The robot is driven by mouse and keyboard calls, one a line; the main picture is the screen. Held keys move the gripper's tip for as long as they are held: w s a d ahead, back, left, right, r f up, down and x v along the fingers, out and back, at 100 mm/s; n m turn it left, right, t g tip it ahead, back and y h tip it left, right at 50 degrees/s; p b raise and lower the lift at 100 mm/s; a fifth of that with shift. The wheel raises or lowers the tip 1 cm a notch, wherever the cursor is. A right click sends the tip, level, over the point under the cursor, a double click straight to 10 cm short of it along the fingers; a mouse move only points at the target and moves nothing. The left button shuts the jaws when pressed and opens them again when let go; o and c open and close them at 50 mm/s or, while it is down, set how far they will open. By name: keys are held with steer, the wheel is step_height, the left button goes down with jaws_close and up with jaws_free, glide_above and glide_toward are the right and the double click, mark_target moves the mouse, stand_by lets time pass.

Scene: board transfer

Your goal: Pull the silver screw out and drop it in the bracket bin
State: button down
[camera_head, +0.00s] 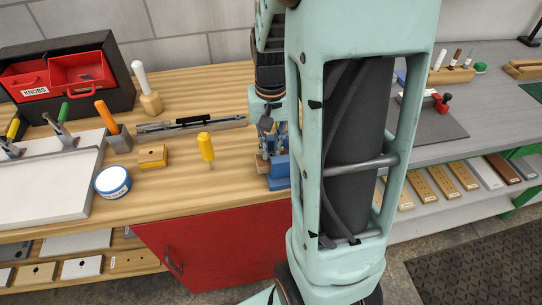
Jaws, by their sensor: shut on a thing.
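My gripper (267,128) points down at the blue fixture (278,172) near the table's front edge, just left of my arm's large link. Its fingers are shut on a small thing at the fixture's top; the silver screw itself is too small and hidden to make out. A black holder at the far left carries two red bins. One bin (30,88) has a KNOBS label; the other red bin (88,86) shows no readable label and has something small inside. I cannot tell which is the bracket bin.
On the wooden table (200,180) stand a yellow-handled screwdriver (206,148), a yellow block (152,157), a blue-and-white round tin (113,182) and an orange-handled tool (107,115). A white-handled tool (142,83) stands behind. My arm hides the middle right.

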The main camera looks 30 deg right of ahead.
mark_target(271, 155)
steer(key=shift+r, duration=0.2)
steer(key=shift+r+p, duration=0.75)
steer(key=shift+r, duration=0.1)
steer(key=shift+r, duration=0.1)
steer(key=shift+r+p, duration=1.85)
steer(key=shift+r, duration=0.35)
steer(key=shift+w, duration=0.1)
